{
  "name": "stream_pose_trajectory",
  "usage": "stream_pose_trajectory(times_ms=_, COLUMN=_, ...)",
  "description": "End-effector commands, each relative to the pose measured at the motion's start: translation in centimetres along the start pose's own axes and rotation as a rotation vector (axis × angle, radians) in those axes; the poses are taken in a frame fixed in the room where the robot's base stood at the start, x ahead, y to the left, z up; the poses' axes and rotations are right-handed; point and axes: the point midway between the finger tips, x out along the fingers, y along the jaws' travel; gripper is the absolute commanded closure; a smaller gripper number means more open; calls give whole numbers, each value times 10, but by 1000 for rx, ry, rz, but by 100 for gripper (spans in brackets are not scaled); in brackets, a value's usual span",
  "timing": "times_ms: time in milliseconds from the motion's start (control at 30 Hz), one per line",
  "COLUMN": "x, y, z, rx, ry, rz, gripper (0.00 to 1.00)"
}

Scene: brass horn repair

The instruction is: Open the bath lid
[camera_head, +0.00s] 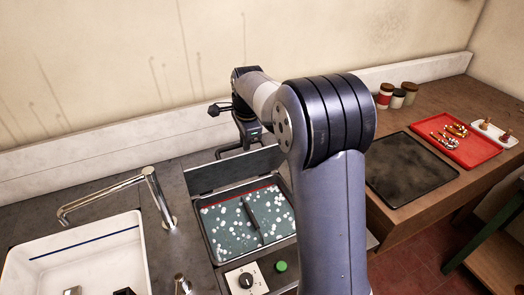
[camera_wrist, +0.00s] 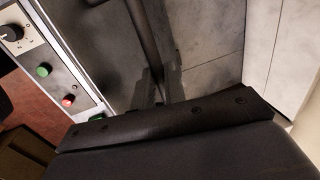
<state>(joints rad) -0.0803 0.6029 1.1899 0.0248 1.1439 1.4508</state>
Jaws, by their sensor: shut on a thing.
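The bath (camera_head: 212,253) is set into the counter and holds teal liquid with white bubbles. Its grey lid (camera_head: 222,172) stands raised along the back edge, so the liquid shows. My gripper (camera_head: 247,138) is at the top of the lid, shut on its bar handle (camera_head: 228,153). My arm covers the lid's right part and the bath's right side. In the wrist view my gripper's fingers (camera_wrist: 160,88) close around the grey handle (camera_wrist: 146,30), partly hidden behind a dark bolted bar.
A knob (camera_head: 244,280) and green button (camera_head: 281,266) are at the bath's front. A sink (camera_head: 75,255) with a faucet (camera_head: 150,178) is left. A dark mat (camera_head: 412,168), red tray (camera_head: 468,152), white tray (camera_head: 492,134) and several jars (camera_head: 397,98) are right.

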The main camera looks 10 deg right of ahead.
Motion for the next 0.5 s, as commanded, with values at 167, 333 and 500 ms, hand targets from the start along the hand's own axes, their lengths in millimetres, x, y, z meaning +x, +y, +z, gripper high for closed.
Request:
stream_pose_trajectory(times_ms=167, x=6, y=-34, z=1, rx=-1, ry=-2, rz=12, gripper=100)
stream_pose_trajectory(times_ms=333, x=10, y=-62, z=1, rx=-1, ry=-2, rz=15, gripper=100)
stream_pose_trajectory(times_ms=500, x=14, y=-84, z=1, rx=-1, ry=-2, rz=17, gripper=100)
